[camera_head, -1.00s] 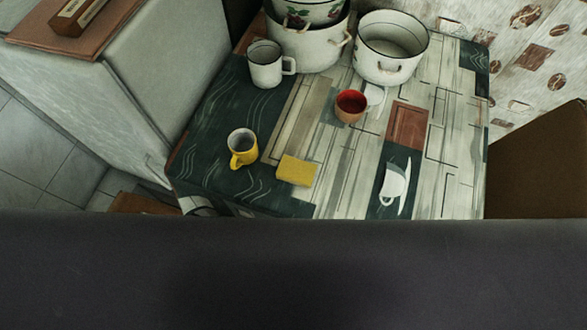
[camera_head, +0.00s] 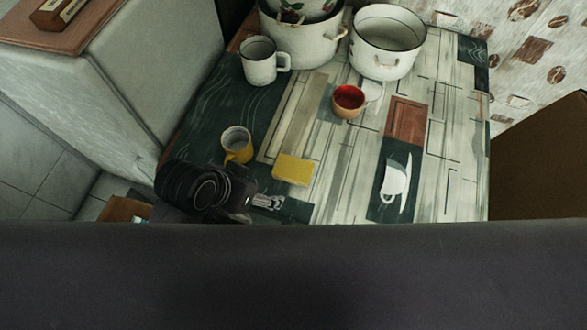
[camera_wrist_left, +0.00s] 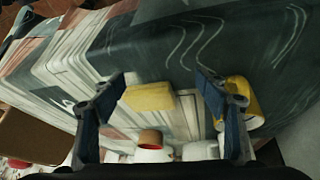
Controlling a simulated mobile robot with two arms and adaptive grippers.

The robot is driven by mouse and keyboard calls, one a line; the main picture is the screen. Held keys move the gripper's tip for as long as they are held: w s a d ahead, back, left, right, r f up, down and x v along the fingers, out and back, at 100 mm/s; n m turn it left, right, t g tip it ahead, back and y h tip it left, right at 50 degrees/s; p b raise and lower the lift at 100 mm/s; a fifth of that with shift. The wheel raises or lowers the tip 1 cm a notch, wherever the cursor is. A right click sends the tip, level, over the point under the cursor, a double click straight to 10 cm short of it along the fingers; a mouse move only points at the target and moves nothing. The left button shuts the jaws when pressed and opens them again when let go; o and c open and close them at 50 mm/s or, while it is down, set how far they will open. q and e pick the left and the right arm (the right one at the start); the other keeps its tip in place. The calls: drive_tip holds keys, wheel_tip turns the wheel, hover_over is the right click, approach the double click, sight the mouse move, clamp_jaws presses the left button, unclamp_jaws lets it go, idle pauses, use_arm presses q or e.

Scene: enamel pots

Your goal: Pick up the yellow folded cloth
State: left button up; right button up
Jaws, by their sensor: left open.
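The yellow folded cloth (camera_head: 293,170) lies flat on the table near its front edge, right of a yellow mug (camera_head: 237,146). My left gripper (camera_head: 268,202) is just in front and to the left of the cloth, apart from it, in the head view. In the left wrist view the cloth (camera_wrist_left: 149,97) shows between the two fingers of my open left gripper (camera_wrist_left: 160,92), nearer the left finger. The yellow mug (camera_wrist_left: 243,101) is beside the right finger there; I cannot tell if they touch. My right gripper is not in view.
An orange cup with a red inside (camera_head: 348,101), a white mug (camera_head: 262,62) and enamel pots (camera_head: 388,45) stand farther back on the patterned table (camera_head: 445,180). The white cup beside the cloth's right is printed on the tabletop. A grey cabinet stands at the left.

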use_arm(q)
drive_tip(key=w+d+r+m+g+h, duration=0.1)
drive_tip(key=d+r+m, duration=0.15)
drive_tip(key=d, duration=0.25)
drive_tip(key=w+d+r+m+h, duration=0.1)
drive_tip(key=w+d+m, duration=0.15)
drive_tip(key=d, duration=0.25)
drive_tip(key=r+m+g+y, duration=0.25)
drive_tip(key=m+y, duration=0.35)
drive_tip(key=m, duration=0.5)
hover_over(294, 168)
drive_tip(key=shift+s+f, duration=0.15)
drive_tip(key=shift+f, duration=0.3)
drive_tip(key=shift+a+f, duration=0.1)
drive_tip(key=shift+f, duration=0.05)
drive_tip(key=f+p, duration=0.1)
drive_tip(key=f, duration=0.6)
drive_tip(key=shift+w+f, duration=0.2)
drive_tip(key=c, duration=1.2)
drive_tip(key=shift+c, duration=0.2)
drive_tip(key=shift+r, duration=0.1)
wheel_tip(294, 168, up, 20)
drive_tip(key=b, duration=0.1)
